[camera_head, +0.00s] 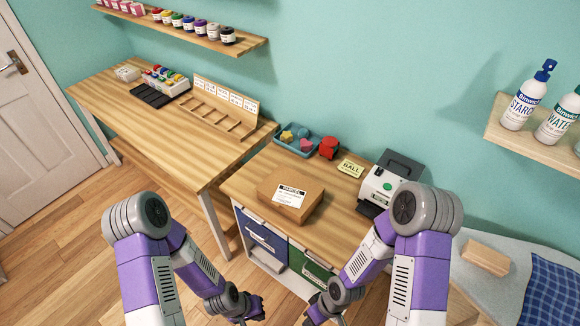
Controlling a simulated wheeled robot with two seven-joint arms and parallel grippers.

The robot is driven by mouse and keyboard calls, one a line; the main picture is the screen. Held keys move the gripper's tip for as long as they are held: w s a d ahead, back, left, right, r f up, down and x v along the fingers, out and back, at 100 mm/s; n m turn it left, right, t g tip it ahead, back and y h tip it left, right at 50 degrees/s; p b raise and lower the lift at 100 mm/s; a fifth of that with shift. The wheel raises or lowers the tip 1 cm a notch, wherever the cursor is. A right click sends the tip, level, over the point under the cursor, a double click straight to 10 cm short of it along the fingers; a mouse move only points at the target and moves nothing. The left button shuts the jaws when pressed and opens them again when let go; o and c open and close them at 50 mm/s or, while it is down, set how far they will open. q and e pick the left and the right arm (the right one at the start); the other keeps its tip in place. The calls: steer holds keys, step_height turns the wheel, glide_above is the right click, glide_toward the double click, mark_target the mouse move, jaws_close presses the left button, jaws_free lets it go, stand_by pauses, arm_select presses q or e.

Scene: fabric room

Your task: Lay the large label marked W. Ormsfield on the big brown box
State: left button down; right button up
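The big brown box (270,190) sits on the wooden cabinet top. A white label (289,197) with a dark header that seems to read PARCEL lies on top of it; its smaller lines are too small to read, so I cannot tell if it bears W. Ormsfield. A white and dark machine, perhaps a label printer (383,186), stands right of the box. My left gripper (253,312) is low, below the cabinet front and apart from the box. My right gripper (312,320) is at the bottom edge, partly cut off. Neither shows its finger gap clearly.
A blue tray (281,139) of coloured pieces, a red object (328,148) and a yellow card (350,168) lie behind the box. A long table (118,90) with a wooden rack (215,115) is at left. Blue (262,237) and green (308,268) bins are in the cabinet front.

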steer(key=d+f+m+t, duration=0.1)
steer(key=m, duration=0.2)
steer(key=w+d+f+m, duration=0.1)
steer(key=m, duration=0.2)
steer(key=w+d+f+m+t, duration=0.1)
steer(key=m, duration=0.2)
steer(key=shift+w+d+m+t, duration=0.25)
steer(key=shift+d+m+t, duration=0.05)
steer(key=shift+d, duration=0.1)
steer(key=shift+d, duration=0.1)
stand_by(0.7)
